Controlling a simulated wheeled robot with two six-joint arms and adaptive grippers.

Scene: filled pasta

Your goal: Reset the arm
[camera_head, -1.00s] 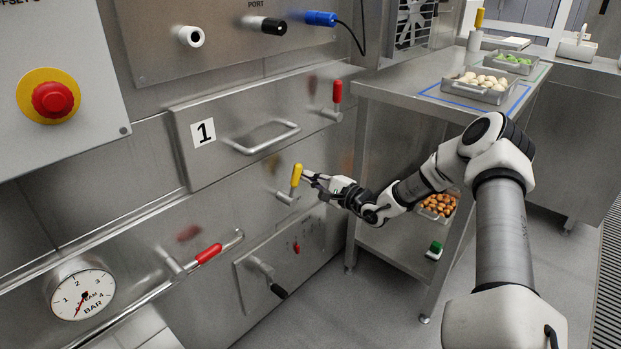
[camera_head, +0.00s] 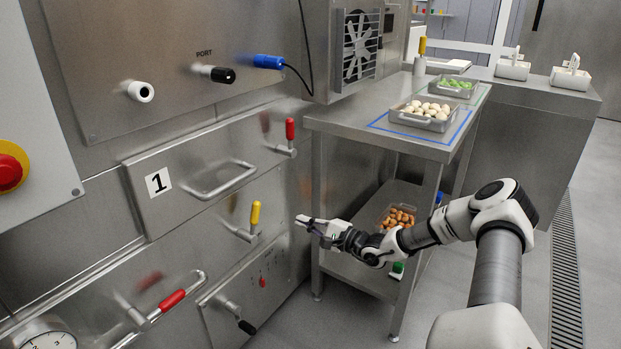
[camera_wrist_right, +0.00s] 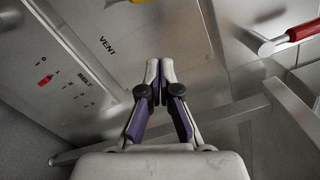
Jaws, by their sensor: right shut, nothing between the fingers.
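My right gripper (camera_head: 306,222) reaches in from the right in the head view. It is shut and empty, apart from the yellow-handled lever (camera_head: 255,214) on the steel machine front to its left. In the right wrist view the two fingertips (camera_wrist_right: 159,70) are together with nothing between them, over a panel with small markings. My left gripper is not in view.
A steel table (camera_head: 458,150) at the right bears a tray of pale round pieces (camera_head: 425,118) and a tray of green pieces (camera_head: 452,88). Brown pieces (camera_head: 396,216) sit on its lower shelf. A drawer handle (camera_head: 222,180) and a red-handled lever (camera_head: 290,130) stick out from the machine.

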